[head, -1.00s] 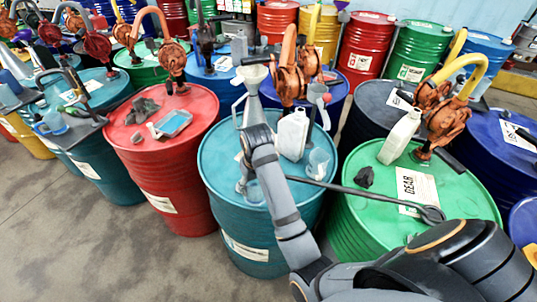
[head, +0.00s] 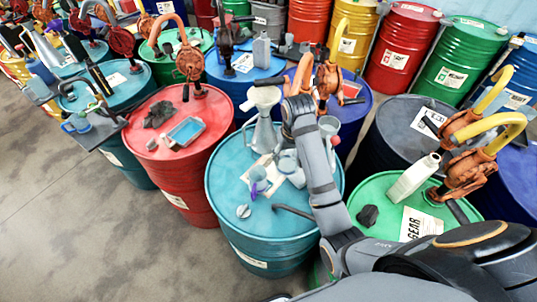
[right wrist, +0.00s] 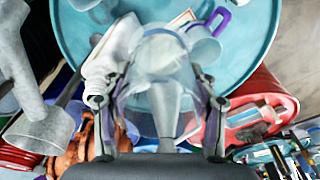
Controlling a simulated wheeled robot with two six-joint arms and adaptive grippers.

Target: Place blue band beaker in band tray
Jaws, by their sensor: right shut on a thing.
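The clear beaker (right wrist: 160,60) is between the fingers of my right gripper (right wrist: 162,88), which is shut on it, in the right wrist view. In the head view the beaker (head: 288,163) shows over the teal drum, partly hidden by my right arm. My left gripper is not in view.
The teal drum (head: 228,192) also holds a purple-handled jug (head: 258,182), a metal funnel can (head: 264,125) and a white bottle (right wrist: 112,55). Dark lumps (head: 158,114) lie beside the tray on the red drum (head: 175,170). Pumps with curved handles rise behind.

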